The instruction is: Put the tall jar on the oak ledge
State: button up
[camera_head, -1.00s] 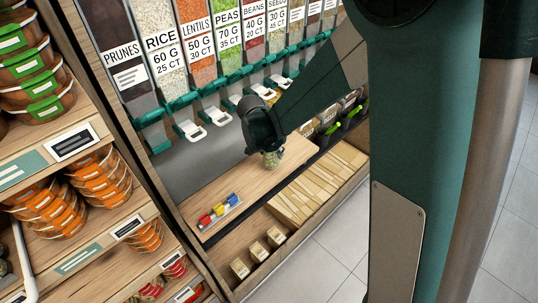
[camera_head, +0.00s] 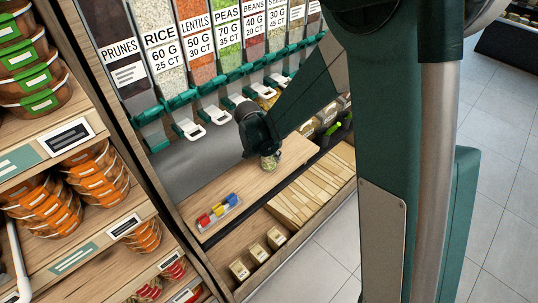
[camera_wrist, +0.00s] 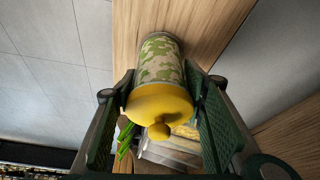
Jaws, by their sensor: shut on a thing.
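The tall jar (camera_wrist: 160,62) has a green camouflage-like pattern and a yellow knobbed lid (camera_wrist: 158,104). In the wrist view it is between the two green fingers of my gripper (camera_wrist: 163,82), which is shut on it. In the head view the jar (camera_head: 269,162) shows small and greenish below my dark gripper (camera_head: 260,145). It appears over the right part of the oak ledge (camera_head: 222,181), which also shows as pale wood in the wrist view (camera_wrist: 208,28). I cannot tell whether the jar's base touches the wood.
A small rack with red, yellow and blue pieces (camera_head: 218,209) sits on the ledge's left part. Dispensers with white spouts (camera_head: 187,128) line the back. Dark bins with green scoops (camera_head: 330,129) are at right.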

jog(key=shift+f, duration=0.15)
jog(key=o, duration=1.2)
jog(key=shift+p+v, duration=1.45)
jog(key=shift+v, duration=4.7)
jog(key=shift+d, duration=0.1)
jog(key=s+d+r+n+t+y, duration=0.1)
jog(key=s+d+r+n, duration=0.1)
jog(key=s+d+r, duration=0.45)
jog(key=s+d+r+n+y, duration=0.1)
jog(key=s+d+r, duration=0.3)
jog(key=d+r, duration=0.4)
jog(key=shift+s+d+r+n+t, duration=0.5)
jog(key=shift+s+d, duration=1.45)
jog(key=shift+s, duration=0.75)
jog(key=shift+s+d+r+n+t, duration=0.3)
jog(key=shift+s+d+n, duration=0.35)
jog(key=shift+s+d, duration=1.7)
jog(key=shift+s+d+r+n+t, duration=0.45)
jog(key=shift+s+d, duration=1.05)
jog(key=shift+s, duration=1.6)
